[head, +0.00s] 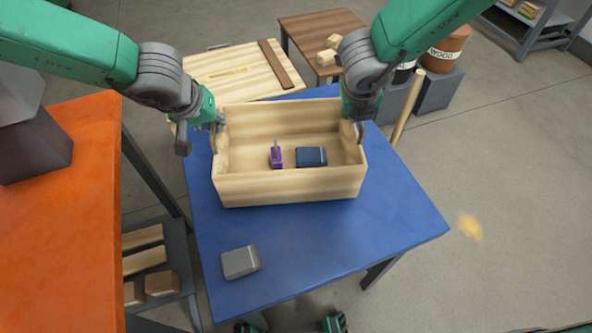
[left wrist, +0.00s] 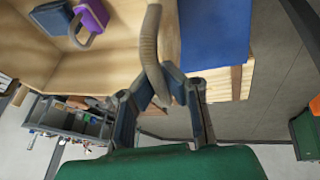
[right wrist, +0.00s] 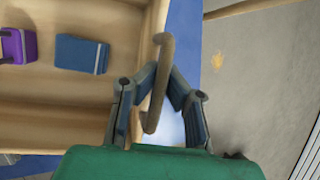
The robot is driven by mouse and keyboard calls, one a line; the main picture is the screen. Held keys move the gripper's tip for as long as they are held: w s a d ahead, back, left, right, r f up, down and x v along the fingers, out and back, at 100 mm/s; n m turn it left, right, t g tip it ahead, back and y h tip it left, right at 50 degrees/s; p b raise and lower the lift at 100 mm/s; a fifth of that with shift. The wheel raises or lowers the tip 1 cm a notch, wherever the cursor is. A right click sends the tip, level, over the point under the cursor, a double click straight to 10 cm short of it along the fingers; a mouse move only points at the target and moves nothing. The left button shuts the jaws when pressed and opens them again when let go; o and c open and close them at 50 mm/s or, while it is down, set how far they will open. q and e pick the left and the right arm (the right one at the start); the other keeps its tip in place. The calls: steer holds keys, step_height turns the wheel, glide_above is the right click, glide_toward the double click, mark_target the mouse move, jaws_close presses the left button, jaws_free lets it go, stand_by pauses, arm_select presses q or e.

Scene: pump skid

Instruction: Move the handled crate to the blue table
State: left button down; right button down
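The handled crate (head: 290,188), light wood with a rope-like handle at each end, is over the blue table (head: 330,240). It looks level; I cannot tell if its bottom touches the top. Inside lie a purple padlock-like item (head: 276,158) and a dark blue box (head: 311,156). My left gripper (head: 216,123) is at the crate's left end, its fingers shut around that handle (left wrist: 150,45). My right gripper (head: 357,124) is at the right end, its fingers shut around the other handle (right wrist: 160,85). In the head view the right fingertips are partly hidden.
A grey box (head: 240,262) lies near the blue table's front left. An orange table (head: 60,210) stands at the left. A large wooden case (head: 235,72) and a brown table (head: 315,28) are behind. The blue table's front right is clear.

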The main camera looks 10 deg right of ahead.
arm_select(q)
steer(key=shift+d+f+b, duration=0.2)
steer(key=shift+f+b, duration=0.45)
steer(key=shift+f, duration=0.05)
arm_select(e)
steer(key=shift+d+f, duration=0.15)
steer(key=shift+f, duration=0.65)
arm_select(q)
steer(key=shift+a+f+b, duration=0.25)
steer(key=shift+f+b, duration=0.15)
steer(key=shift+f, duration=0.05)
arm_select(e)
steer(key=shift+a+f, duration=0.25)
steer(key=shift+f, duration=0.15)
arm_select(q)
steer(key=c, duration=1.7)
jaws_free()
steer(key=shift+a, duration=0.2)
arm_select(e)
steer(key=c, duration=1.7)
jaws_free()
steer(key=shift+a+r, duration=0.1)
steer(key=shift+a, duration=0.05)
arm_select(q)
steer(key=shift+d+r, duration=0.1)
steer(key=shift+d, duration=0.05)
